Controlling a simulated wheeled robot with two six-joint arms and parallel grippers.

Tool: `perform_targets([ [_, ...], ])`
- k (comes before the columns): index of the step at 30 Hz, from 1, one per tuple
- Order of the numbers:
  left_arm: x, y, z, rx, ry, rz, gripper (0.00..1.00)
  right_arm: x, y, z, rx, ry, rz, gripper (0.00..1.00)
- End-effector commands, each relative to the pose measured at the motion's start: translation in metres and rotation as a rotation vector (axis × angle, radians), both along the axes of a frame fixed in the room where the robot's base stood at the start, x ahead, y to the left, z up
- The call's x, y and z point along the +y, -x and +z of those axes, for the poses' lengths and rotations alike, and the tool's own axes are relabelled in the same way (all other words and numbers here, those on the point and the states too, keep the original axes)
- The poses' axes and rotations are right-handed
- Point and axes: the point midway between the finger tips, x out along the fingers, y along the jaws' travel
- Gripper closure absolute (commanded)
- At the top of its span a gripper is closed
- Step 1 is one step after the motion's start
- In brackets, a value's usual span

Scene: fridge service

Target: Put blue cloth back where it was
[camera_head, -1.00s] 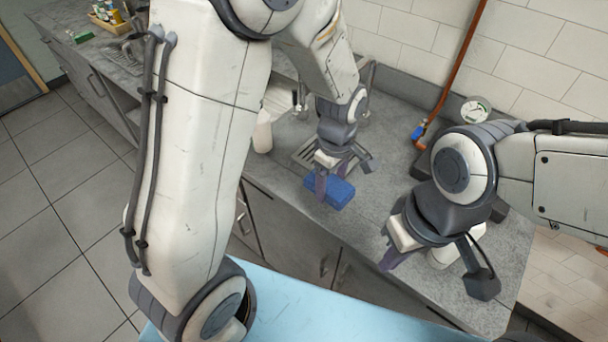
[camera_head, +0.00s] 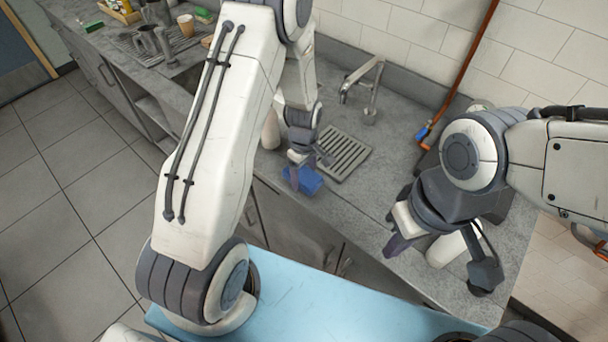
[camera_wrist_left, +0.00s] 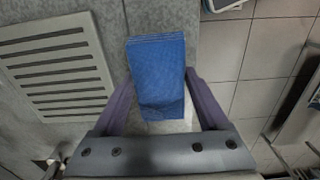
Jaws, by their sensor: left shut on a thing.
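The blue cloth (camera_head: 308,181) is a folded block near the front edge of the grey counter, left of the metal drain grate (camera_head: 345,156). In the left wrist view the cloth (camera_wrist_left: 157,75) lies between the two purple fingers, beside the grate (camera_wrist_left: 58,65). My left gripper (camera_head: 303,178) is shut on it; I cannot tell whether the cloth touches the counter. My right gripper (camera_head: 436,262) is over the right part of the counter, near a white cylindrical container (camera_head: 446,250); its jaws are partly hidden.
A faucet (camera_head: 362,84) stands behind the grate. A white bottle (camera_head: 271,130) is just left of my left gripper. An orange pipe (camera_head: 462,70) runs up the tiled wall. Cups (camera_head: 186,24) and a drying rack are at the far left.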

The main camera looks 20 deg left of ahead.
Motion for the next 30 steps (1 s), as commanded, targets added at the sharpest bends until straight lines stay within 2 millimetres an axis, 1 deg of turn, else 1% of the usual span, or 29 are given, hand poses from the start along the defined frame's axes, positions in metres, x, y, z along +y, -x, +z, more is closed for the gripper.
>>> perform_targets([
  [1,0.000,0.000,-0.005,0.002,0.000,0.001,0.84,0.000,0.000,0.005,0.000,0.000,0.000,1.00],
  [5,0.000,0.000,-0.016,0.000,0.000,0.001,0.84,0.000,0.000,0.008,0.000,0.000,0.000,1.00],
  [13,0.000,-0.001,-0.017,-0.002,0.000,0.000,0.84,0.000,0.000,0.006,0.000,0.000,0.001,1.00],
  [17,0.000,-0.001,-0.022,-0.001,-0.001,0.000,0.84,0.000,0.000,0.002,0.000,0.000,0.001,1.00],
  [18,0.000,-0.001,-0.020,-0.002,0.000,0.000,0.08,0.000,0.000,0.004,0.000,0.000,0.001,1.00],
  [19,0.000,-0.001,-0.020,-0.002,0.000,0.001,0.00,0.000,0.000,0.004,0.000,0.000,0.001,1.00],
  [30,-0.001,0.000,-0.020,-0.001,-0.001,0.001,0.00,0.000,0.000,0.004,0.000,0.000,0.001,1.00],
])
